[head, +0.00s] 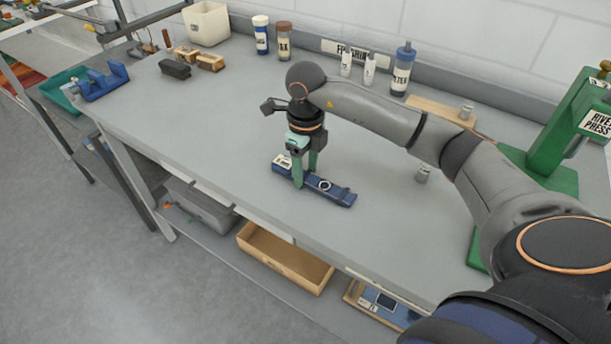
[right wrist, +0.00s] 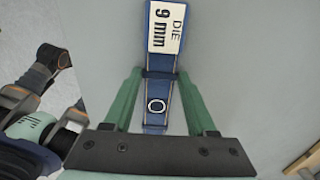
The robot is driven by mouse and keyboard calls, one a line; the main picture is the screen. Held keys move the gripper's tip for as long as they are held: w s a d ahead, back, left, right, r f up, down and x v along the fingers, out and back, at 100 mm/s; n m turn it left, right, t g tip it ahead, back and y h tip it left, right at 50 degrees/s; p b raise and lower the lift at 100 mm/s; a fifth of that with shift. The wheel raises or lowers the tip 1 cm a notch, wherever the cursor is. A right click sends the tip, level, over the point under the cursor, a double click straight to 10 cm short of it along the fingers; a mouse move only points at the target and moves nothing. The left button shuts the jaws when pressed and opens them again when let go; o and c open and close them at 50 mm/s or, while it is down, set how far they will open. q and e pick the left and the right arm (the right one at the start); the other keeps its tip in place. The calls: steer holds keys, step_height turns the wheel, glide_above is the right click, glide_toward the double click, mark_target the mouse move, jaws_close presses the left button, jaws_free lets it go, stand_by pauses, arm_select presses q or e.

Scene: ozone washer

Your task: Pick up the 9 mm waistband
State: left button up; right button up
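The 9 mm waistband is a dark blue strip (head: 338,195) lying flat on the grey workbench. It has a white label at one end and a pale ring near its middle. In the right wrist view the strip (right wrist: 157,122) runs up the picture, and its label reads "DIE 9 mm". My right gripper (head: 305,179) points down over the strip, its green fingers on either side between label and ring. My left gripper does not show.
The green rivet press (head: 565,130) stands at the right. Bottles (head: 402,70) line the back edge. A small metal cylinder (head: 423,174) stands right of the strip. Wooden and black blocks (head: 175,69) and a white bin (head: 206,23) are at the back left. The bench around the strip is clear.

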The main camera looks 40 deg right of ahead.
jaws_close()
stand_by(0.4)
